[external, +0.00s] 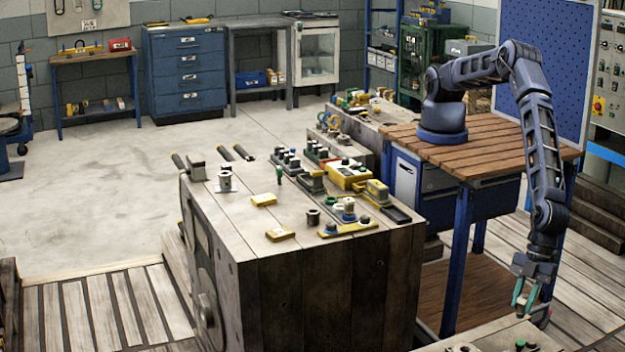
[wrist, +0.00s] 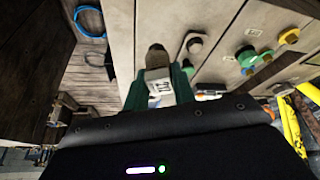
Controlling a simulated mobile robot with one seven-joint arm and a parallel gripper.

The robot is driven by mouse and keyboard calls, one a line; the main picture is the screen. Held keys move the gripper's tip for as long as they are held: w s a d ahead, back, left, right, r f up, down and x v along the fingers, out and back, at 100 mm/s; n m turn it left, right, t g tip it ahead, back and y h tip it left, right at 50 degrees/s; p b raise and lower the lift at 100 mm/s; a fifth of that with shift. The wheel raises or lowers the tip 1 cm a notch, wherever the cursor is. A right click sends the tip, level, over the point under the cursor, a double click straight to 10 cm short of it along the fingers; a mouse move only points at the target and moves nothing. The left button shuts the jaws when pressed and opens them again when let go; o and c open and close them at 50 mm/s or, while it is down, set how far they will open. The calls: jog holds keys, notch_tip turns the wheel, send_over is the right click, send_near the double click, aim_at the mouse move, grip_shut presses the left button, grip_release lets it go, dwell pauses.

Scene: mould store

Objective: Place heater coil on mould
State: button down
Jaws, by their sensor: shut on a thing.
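My gripper (external: 526,296) hangs low at the right in the external view, beyond the wooden table and near the light-topped surface at the bottom edge. Its green fingers also show in the wrist view (wrist: 160,92). They are shut on a small piece with a white labelled face (wrist: 159,86) and a brownish rounded end (wrist: 157,56). It may be the heater coil, but its shape is mostly hidden by the fingers. I cannot tell which thing is the mould.
The large block-like bench (external: 310,270) carries spools, yellow pieces and small fittings. In the wrist view, a pale plank surface (wrist: 225,45) holds a grey-white fitting (wrist: 194,43), a green-and-yellow fitting (wrist: 247,58) and yellow parts. A blue cable loop (wrist: 90,20) lies at left.

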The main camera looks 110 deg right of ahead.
aim_at(521, 314)
jog(key=shift+f, duration=2.4)
jog(key=shift+f, duration=0.1)
jog(key=c, duration=1.2)
grip_release()
jog(key=shift+o, duration=0.2)
jog(key=v, duration=1.2)
jog(key=shift+d, duration=0.1)
